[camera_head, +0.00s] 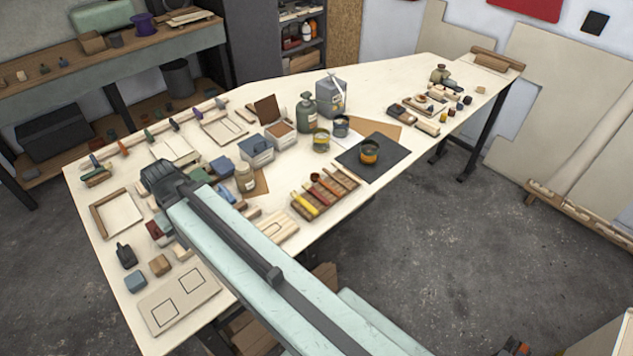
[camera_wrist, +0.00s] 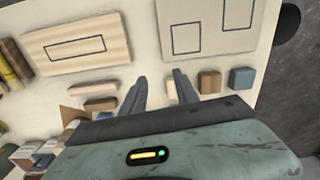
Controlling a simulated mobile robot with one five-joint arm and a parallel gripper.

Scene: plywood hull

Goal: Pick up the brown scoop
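A small reddish-brown item with a round end (camera_head: 315,177), which looks like the brown scoop, lies in a brown compartment tray (camera_head: 349,177) near the table's front edge. A yellow-handled tool (camera_head: 304,203) lies in the same tray. The tray's end shows at the left edge of the wrist view (camera_wrist: 14,62), but I cannot make out the scoop there. My gripper (camera_wrist: 158,82) is open, fingers apart, with nothing held between them. In the head view it is the dark end of my arm (camera_head: 162,182), over the table's left part, well left of the tray.
A board with two outlined squares (camera_head: 180,299) lies at the front left corner. A dark mat (camera_head: 385,150) with a pot is right of the tray. Bottles stand behind.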

